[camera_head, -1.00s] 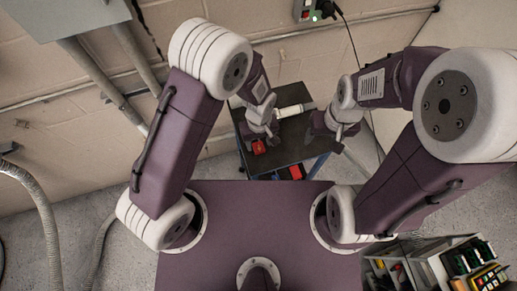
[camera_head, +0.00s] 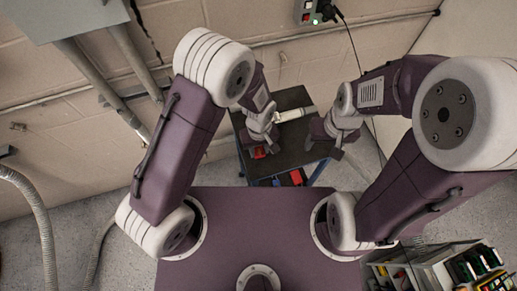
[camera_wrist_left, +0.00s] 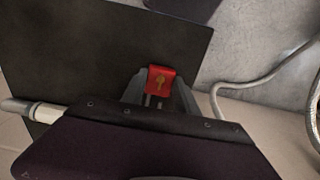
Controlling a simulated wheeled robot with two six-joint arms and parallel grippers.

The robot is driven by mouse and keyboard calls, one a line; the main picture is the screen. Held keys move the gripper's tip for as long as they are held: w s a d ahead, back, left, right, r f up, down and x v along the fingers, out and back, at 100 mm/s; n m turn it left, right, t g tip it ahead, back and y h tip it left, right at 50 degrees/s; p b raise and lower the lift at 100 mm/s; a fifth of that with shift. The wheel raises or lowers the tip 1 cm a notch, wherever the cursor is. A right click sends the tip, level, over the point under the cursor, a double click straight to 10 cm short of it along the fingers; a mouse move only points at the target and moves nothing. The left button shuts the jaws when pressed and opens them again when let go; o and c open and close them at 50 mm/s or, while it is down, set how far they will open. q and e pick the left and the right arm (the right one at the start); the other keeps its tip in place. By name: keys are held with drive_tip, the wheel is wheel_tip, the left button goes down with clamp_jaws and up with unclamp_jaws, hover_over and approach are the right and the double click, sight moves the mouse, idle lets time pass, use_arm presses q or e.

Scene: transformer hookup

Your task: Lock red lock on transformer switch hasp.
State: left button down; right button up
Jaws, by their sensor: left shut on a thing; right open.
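The red lock (camera_wrist_left: 160,78) shows in the left wrist view between the fingers of my left gripper (camera_wrist_left: 158,92), which is shut on it. A yellowish mark shows on the lock's face. In the head view the red lock (camera_head: 260,152) is a small red patch by my left gripper (camera_head: 264,146), over the dark cart top. My right gripper (camera_head: 334,146) is open and empty at the cart's right side. The transformer switch hasp cannot be made out in either view.
A dark cart top (camera_head: 292,152) carries a white cylindrical thing (camera_head: 296,114) near its back. A red item (camera_head: 296,177) sits on the cart below. A grey wall box (camera_head: 60,15) with conduits hangs upper left. A shelf of equipment (camera_head: 450,265) stands lower right.

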use_arm(q)
drive_tip(key=shift+r+p, duration=2.45)
drive_tip(key=shift+r, duration=0.55)
drive_tip(key=shift+f, duration=0.1)
